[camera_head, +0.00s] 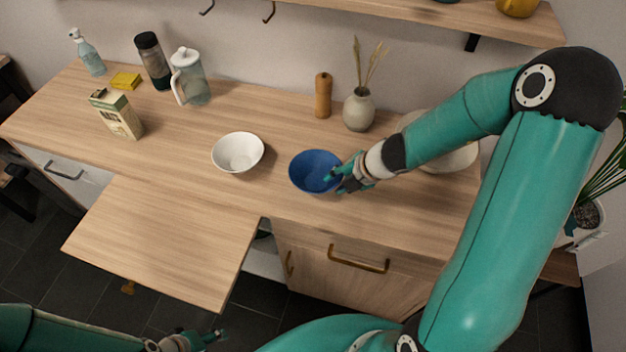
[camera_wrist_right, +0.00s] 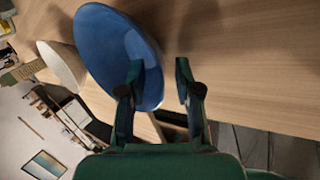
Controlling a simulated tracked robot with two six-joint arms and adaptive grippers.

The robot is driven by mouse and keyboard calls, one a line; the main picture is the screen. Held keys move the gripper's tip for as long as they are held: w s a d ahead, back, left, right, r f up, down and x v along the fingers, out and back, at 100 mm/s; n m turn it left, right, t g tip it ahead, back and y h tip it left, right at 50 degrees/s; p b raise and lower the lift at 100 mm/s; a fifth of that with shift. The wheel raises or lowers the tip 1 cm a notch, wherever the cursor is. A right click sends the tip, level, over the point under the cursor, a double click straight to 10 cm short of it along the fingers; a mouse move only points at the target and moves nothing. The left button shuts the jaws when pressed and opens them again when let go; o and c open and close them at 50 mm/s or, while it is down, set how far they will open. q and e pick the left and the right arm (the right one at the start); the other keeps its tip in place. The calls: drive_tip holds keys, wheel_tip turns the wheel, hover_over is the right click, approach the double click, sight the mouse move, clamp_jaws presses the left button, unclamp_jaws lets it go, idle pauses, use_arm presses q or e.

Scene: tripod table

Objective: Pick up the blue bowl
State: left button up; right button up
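The blue bowl (camera_head: 314,170) stands upright on the wooden counter, right of a white bowl. It also fills the upper left of the right wrist view (camera_wrist_right: 97,45). My right gripper (camera_head: 334,181) is at the bowl's right rim. In the right wrist view its two fingers (camera_wrist_right: 158,78) are spread apart. One finger overlaps the bowl's inside and the other is outside the rim, with a gap between them. My left gripper (camera_head: 214,337) is low at the bottom edge of the head view, far from the bowl; its finger opening is unclear.
The white bowl (camera_head: 238,153) stands left of the blue one. A vase (camera_head: 358,110) and a wooden mill (camera_head: 323,96) stand behind. A pale plate or bowl (camera_head: 455,158) is partly hidden behind my right arm. A carton (camera_head: 117,115) and jug (camera_head: 190,78) are further left.

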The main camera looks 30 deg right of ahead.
drive_tip(key=shift+w+a+f, duration=0.15)
drive_tip(key=shift+w+f, duration=0.1)
drive_tip(key=shift+f, duration=0.2)
drive_tip(key=shift+s+r, duration=0.1)
clamp_jaws()
drive_tip(key=shift+r, duration=0.15)
